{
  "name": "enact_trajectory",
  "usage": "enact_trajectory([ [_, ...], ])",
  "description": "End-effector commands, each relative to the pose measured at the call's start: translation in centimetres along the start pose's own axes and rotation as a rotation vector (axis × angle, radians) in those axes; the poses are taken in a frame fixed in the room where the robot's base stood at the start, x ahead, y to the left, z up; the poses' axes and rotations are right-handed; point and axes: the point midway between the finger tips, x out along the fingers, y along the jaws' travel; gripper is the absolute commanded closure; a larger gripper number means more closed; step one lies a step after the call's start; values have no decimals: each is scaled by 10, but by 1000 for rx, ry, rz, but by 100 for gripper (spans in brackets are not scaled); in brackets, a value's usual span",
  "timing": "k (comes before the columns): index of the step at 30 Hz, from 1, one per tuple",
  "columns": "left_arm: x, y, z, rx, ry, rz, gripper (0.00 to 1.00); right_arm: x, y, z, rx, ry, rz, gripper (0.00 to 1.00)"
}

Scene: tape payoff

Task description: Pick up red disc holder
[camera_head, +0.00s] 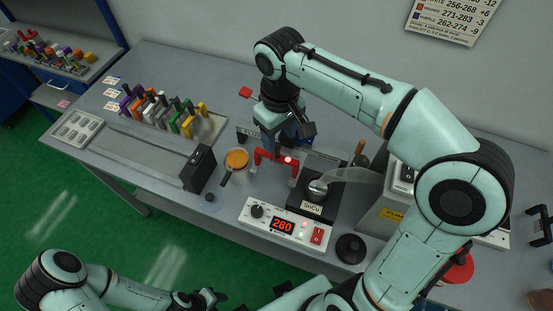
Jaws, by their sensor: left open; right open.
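A red bracket-shaped piece (263,155), which looks like the red disc holder, stands on the bench between the amber dish and the black solder unit. My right gripper (286,150) reaches down from above, directly over and around its upper part; it is open. The gripper body and fingers hide part of the red piece, so contact cannot be told. My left gripper (205,299) is at the bottom edge, low in front of the bench, open and away from the objects.
A rack (205,127) of coloured holders stands at left on the bench. Nearby are a black block (199,168), the amber dish (236,160), a controller reading 280 (284,225) and the solder unit (316,203). My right arm covers much of the right side.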

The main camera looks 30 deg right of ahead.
Motion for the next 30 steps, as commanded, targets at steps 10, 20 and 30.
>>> enact_trajectory([
  [10,4,-2,2,0,-2,-1,57,35,-1,-5,0,-3,-1,46],
  [20,8,-4,4,-1,-5,-2,57,60,-1,-7,0,1,0,46],
  [30,8,-4,4,-1,-4,-2,57,60,-1,-7,0,2,0,100],
])
